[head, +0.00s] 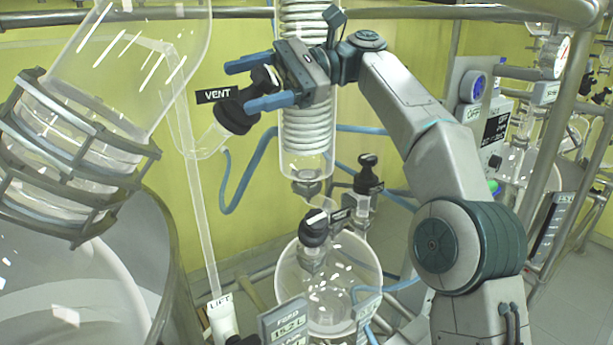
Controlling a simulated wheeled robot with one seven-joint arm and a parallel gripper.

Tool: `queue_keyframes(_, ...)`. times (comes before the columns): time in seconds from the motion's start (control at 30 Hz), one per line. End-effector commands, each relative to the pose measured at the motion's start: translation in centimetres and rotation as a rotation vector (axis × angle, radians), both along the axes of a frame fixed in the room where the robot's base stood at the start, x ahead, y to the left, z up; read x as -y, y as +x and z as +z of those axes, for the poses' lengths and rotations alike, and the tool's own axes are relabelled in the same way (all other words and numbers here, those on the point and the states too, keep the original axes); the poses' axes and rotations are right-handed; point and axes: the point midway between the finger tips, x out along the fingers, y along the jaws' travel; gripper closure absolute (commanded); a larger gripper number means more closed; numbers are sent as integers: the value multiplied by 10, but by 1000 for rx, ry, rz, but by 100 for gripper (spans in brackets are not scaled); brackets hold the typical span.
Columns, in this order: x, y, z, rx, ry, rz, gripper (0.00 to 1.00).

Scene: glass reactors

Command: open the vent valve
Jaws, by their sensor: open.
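The vent valve has a black knob (237,114) on a clear glass side arm (210,138). A black label reading VENT (217,94) sits just above and left of it. My gripper (246,85) comes in from the right with its two blue fingers apart. One finger is above the knob and the other lies across its lower right part. The knob is between or just behind the fingers; I cannot tell whether they touch it. The lower finger hides part of the knob.
A coiled glass condenser (306,125) hangs right behind my gripper. Below it are a round glass flask (328,285) and another black-knobbed valve (314,228). A large caged glass vessel (65,150) fills the left. A blue hose (240,195) loops below the vent.

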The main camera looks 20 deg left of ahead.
Motion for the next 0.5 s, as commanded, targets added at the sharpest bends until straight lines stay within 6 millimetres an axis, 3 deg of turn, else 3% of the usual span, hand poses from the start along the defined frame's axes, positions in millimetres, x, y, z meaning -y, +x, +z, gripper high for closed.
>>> queue_keyframes(0.5, -1, 0, 2, -96, -13, -97, 33)
